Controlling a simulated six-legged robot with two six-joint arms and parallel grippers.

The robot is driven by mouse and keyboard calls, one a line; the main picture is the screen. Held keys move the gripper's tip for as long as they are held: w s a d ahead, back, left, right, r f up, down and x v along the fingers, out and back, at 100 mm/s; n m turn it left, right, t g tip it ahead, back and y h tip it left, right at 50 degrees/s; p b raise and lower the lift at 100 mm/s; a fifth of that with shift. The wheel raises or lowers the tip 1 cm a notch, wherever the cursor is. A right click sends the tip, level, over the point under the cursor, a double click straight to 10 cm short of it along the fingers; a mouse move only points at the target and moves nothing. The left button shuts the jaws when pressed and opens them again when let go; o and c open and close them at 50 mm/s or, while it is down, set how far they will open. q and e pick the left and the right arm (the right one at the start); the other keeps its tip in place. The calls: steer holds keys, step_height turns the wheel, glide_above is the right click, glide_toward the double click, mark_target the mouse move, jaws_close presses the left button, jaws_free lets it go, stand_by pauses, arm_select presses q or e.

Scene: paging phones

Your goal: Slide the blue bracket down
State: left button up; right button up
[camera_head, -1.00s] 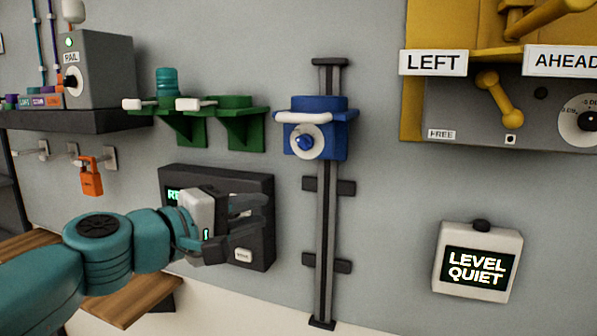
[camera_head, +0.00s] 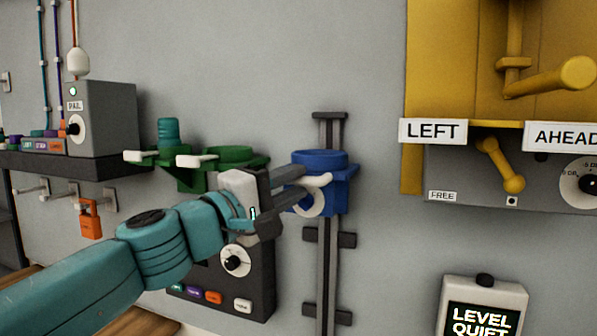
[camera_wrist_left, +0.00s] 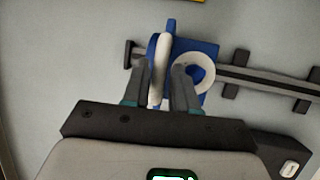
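The blue bracket (camera_head: 333,199) sits near the top of a dark vertical rail (camera_head: 325,265) in the head view. My left gripper (camera_head: 303,180) is at the bracket's front, reaching in from the left. In the left wrist view, the bracket (camera_wrist_left: 195,47) shows behind the fingers, and the white handle (camera_wrist_left: 158,72) lies between the two fingertips. The fingers look apart, with a gap beside the handle. The knob is partly hidden by a finger. My right gripper is not in view.
Green brackets (camera_head: 228,158) are on the wall just left of the bracket. A dark panel with buttons (camera_head: 258,285) is below my left arm. A yellow lever unit (camera_head: 412,90) is at upper right, and a "LEVEL QUIET" box (camera_head: 497,290) at lower right.

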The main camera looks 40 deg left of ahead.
arm_select(q)
steer(key=shift+x, duration=0.85)
steer(key=shift+w, duration=0.1)
jaws_close()
step_height(320, 180, down, 44)
steer(key=b, duration=4.6)
steer(key=shift+d+r, duration=0.15)
steer(key=shift+r, duration=0.05)
steer(key=shift+w+f, duration=0.1)
steer(key=shift+w, duration=0.05)
jaws_free()
